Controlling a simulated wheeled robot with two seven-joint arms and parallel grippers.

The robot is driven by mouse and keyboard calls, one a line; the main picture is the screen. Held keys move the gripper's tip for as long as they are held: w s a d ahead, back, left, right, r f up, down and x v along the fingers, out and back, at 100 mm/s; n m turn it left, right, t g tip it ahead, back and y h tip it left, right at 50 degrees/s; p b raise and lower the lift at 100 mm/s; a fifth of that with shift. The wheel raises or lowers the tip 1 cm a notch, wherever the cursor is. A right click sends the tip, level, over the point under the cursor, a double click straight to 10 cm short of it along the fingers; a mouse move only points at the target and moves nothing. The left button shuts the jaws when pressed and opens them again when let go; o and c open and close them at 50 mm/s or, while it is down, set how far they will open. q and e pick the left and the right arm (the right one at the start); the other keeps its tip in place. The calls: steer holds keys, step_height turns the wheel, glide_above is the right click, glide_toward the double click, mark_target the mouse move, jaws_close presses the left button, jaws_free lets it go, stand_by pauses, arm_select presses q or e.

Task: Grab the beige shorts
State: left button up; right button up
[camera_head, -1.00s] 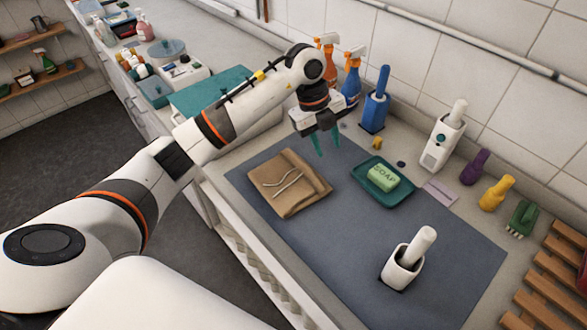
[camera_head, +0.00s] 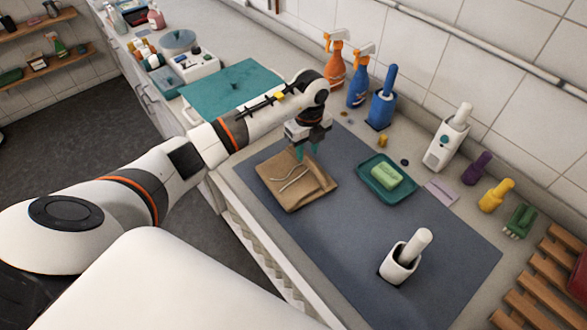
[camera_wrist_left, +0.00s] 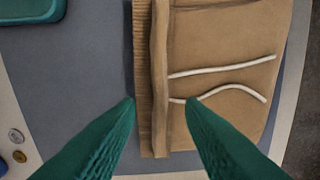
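The beige shorts (camera_head: 287,194) lie folded on the blue-grey mat (camera_head: 365,235), with white drawstrings on top. In the left wrist view, the shorts (camera_wrist_left: 225,110) show a ribbed band and a raised fold along one side. My left gripper (camera_head: 307,152) is over the back edge of the shorts. Its green fingers (camera_wrist_left: 160,103) are spread apart, with the ribbed band and raised fold between their tips in that picture. I cannot tell whether the tips touch the cloth. My right gripper is not in view.
A green soap dish (camera_head: 371,191) with a soap bar (camera_head: 387,177) sits right of the shorts. A white holder with a handle (camera_head: 400,264) stands toward the front. Spray bottles (camera_head: 357,87) and a blue brush holder (camera_head: 381,108) stand behind, near the tiled wall.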

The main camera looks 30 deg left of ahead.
arm_select(q)
steer(key=shift+f, duration=1.1)
jaws_close()
